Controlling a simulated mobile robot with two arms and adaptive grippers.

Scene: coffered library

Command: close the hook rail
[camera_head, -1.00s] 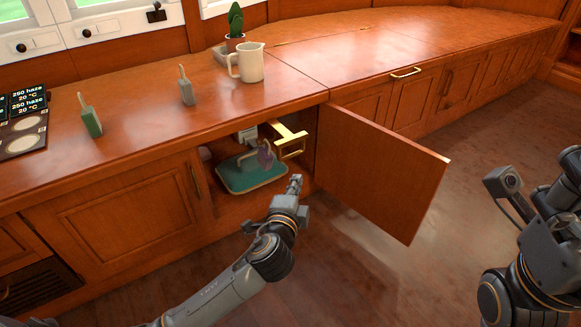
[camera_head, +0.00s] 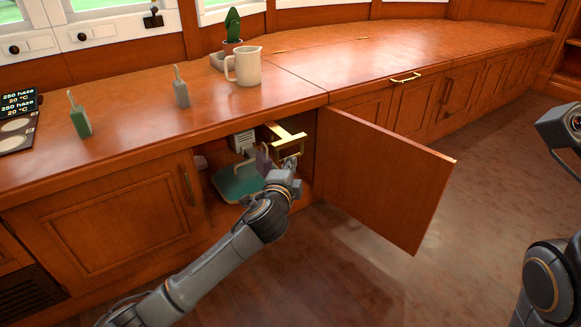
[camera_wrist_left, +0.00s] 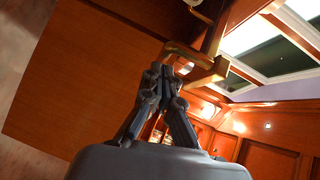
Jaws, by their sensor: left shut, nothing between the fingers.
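The hook rail (camera_head: 287,140) is a brass-coloured bracket inside the open cabinet, near the hinge side of the door. In the left wrist view the brass rail (camera_wrist_left: 207,70) lies just beyond and beside the fingertips. My left gripper (camera_head: 294,163) is at the cabinet opening, just below and in front of the rail. In the left wrist view the left gripper (camera_wrist_left: 165,72) is shut and empty, its tips close to the brass; I cannot tell whether they touch. Part of the rail is hidden behind the gripper. My right arm shows at the right edge, its gripper out of view.
The wooden cabinet door (camera_head: 385,180) stands open to the right of my left gripper. A teal tray (camera_head: 236,184) and a purple item (camera_head: 262,160) are inside. A cream pitcher (camera_head: 246,67) and several small items stand on the counter (camera_head: 140,110). The floor in front is clear.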

